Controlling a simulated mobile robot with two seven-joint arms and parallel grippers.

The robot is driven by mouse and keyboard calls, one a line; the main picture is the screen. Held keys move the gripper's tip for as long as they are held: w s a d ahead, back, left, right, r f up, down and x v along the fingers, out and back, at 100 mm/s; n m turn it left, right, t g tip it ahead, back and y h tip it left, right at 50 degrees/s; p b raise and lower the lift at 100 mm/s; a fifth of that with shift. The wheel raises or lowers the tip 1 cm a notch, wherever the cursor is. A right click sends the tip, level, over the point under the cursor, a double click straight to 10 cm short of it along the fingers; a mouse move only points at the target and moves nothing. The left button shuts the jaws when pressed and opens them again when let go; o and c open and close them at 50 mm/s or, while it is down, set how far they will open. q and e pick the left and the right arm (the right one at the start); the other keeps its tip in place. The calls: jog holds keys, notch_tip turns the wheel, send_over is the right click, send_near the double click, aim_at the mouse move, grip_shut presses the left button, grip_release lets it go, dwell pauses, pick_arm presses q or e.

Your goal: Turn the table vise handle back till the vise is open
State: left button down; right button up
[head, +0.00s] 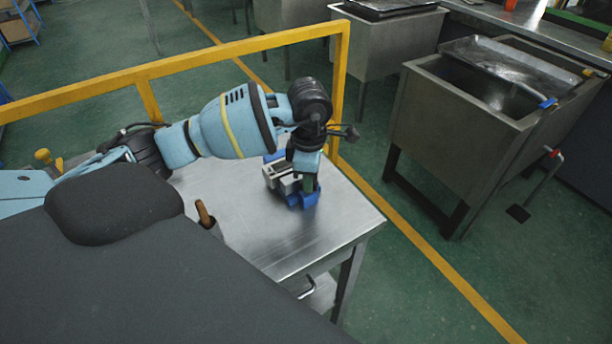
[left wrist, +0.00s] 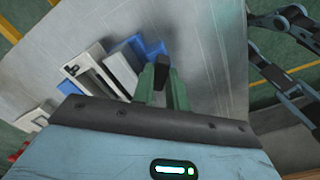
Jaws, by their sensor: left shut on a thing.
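The table vise (head: 283,184), with blue body and light grey jaws, stands on the metal table near its far right corner. The vise also shows at the upper left of the left wrist view (left wrist: 120,70). My left gripper (head: 308,184) points down at the vise's near right side. In the left wrist view its green fingers (left wrist: 164,86) are shut on a small dark piece, the vise handle (left wrist: 162,67). The fingers hide most of the handle. The arm hides part of the vise, and I cannot tell how wide its jaws stand. My right gripper is out of view.
The metal table (head: 255,242) is mostly bare in front of the vise. A yellow rail (head: 240,47) runs behind the table. A steel sink (head: 460,130) stands apart to the right.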

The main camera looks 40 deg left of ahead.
pick_arm(q)
jog(key=n+p, duration=0.1)
jog(key=n, duration=0.3)
jog(key=shift+r+n+p, duration=0.2)
jog(key=shift+n+p, duration=0.1)
jog(key=shift+p, duration=0.05)
jog(key=shift+f+n+p, duration=0.1)
jog(key=shift+n+p, duration=0.4)
jog(key=shift+n, duration=1)
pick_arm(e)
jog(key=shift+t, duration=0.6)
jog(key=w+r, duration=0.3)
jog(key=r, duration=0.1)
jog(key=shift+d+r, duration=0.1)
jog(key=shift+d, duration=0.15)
pick_arm(q)
jog(key=shift+f, duration=0.15)
jog(key=c, duration=1.5)
grip_release()
jog(key=shift+o, duration=0.5)
jog(key=shift+n, duration=0.3)
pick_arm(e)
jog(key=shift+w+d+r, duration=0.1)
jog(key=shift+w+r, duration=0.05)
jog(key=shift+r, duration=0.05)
